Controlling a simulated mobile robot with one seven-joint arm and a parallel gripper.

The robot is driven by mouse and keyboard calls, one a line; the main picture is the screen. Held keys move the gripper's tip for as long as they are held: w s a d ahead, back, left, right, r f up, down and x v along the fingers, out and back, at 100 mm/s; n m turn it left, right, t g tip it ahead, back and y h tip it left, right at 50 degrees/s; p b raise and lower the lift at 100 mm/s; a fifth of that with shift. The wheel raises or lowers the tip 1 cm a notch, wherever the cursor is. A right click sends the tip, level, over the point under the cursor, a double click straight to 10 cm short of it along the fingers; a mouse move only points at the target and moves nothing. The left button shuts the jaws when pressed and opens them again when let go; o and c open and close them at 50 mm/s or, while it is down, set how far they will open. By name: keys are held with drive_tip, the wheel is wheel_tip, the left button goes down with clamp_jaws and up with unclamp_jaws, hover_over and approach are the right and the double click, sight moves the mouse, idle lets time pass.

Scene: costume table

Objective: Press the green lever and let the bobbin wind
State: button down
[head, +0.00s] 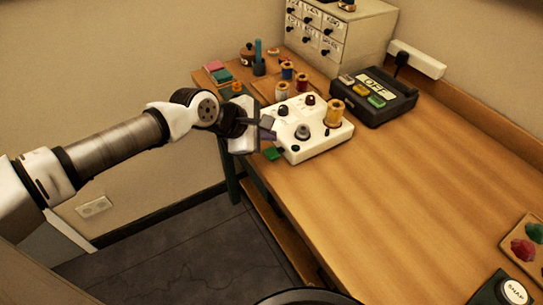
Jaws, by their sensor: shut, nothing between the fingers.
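The white bobbin winder (305,151) stands at the table's left edge. Its green lever (272,153) sticks out at the front left corner. A small grey bobbin or spindle (303,131) sits on its top, with a gold thread spool (334,113) upright to the right and dark knobs behind. My gripper (268,129) is shut and empty, just left of the winder and above the green lever, apparently apart from it. Whether the fingers touch the winder's side cannot be told. Whether the bobbin turns cannot be told.
A black box (388,108) reading OFF, with coloured buttons, stands right of the winder. Several thread spools (287,71) and a drawer cabinet (350,35) are behind. A tray with coloured pieces (525,240) and a round SNAP button (514,292) lie front right. The table's middle is clear.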

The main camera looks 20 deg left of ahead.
sight(273, 151)
drive_tip(key=shift+f+b, duration=0.9)
drive_tip(key=shift+f, duration=0.4)
drive_tip(key=shift+f+b, duration=0.2)
drive_tip(key=shift+b, duration=0.1)
idle(0.8)
drive_tip(key=shift+f+b, duration=0.25)
drive_tip(key=shift+b, duration=0.2)
drive_tip(key=shift+f+b, duration=0.9)
drive_tip(key=shift+b, duration=0.2)
idle(1.0)
drive_tip(key=shift+r, duration=0.1)
drive_tip(key=shift+r+p, duration=0.65)
drive_tip(key=shift+r, duration=0.65)
drive_tip(key=shift+r, duration=0.1)
drive_tip(key=shift+r+p, duration=1.05)
drive_tip(key=shift+r, duration=1.35)
